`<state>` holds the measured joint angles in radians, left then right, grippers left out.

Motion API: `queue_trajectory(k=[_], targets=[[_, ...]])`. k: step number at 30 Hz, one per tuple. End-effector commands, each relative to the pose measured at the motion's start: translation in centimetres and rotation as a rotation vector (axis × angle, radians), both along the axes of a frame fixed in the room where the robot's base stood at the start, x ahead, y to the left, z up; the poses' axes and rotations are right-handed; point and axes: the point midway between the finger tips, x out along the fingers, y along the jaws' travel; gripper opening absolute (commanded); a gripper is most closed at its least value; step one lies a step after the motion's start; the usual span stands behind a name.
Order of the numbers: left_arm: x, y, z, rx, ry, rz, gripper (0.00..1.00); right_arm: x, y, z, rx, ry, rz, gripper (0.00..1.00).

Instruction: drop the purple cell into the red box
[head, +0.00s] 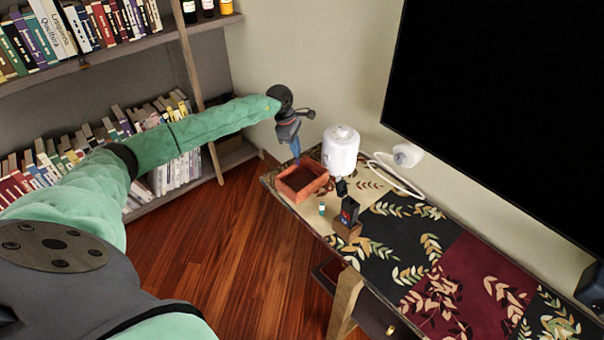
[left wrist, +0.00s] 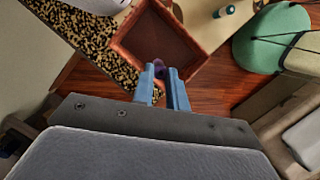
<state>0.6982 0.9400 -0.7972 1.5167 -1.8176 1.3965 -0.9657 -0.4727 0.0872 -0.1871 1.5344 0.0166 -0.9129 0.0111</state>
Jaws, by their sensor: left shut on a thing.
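My left gripper (head: 297,158) is shut and hangs pointing down over the far side of the red box (head: 312,190). In the left wrist view its two blue fingers (left wrist: 166,76) hold a small purple cell (left wrist: 160,67) between their tips; the fingers partly hide it. The cell cannot be made out in the head view. The red box is open-topped, stands near the table's left end and looks empty; it also shows in the left wrist view (left wrist: 126,32), just beyond the fingertips. I cannot tell the exact height of the cell above the box. My right gripper is not in view.
A white canister (head: 341,150) stands behind the box, with a white cable beside it. A small teal-and-white cell (head: 322,209) and a dark device on a wooden stand (head: 348,228) are right of the box.

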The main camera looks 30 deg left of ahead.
Motion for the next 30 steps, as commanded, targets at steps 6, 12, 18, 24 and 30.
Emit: queue_trajectory(k=[6, 12, 18, 24, 30], targets=[[0.0, -0.1, -0.9, -0.001, 0.001, 0.004, 0.0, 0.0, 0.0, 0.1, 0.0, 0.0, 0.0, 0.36], [0.0, -0.1, -2.7, -0.002, 0.001, 0.003, 0.0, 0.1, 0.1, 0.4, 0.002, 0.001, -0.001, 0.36], [0.0, -0.1, -4.8, -0.001, 0.001, 0.003, 0.0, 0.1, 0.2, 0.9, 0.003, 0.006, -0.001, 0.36], [0.0, -0.1, -5.9, -0.001, -0.001, 0.002, 0.0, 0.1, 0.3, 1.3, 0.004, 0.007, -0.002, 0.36], [0.0, 0.0, -6.0, -0.001, -0.001, 0.002, 0.0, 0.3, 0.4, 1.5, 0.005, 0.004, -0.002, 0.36]])
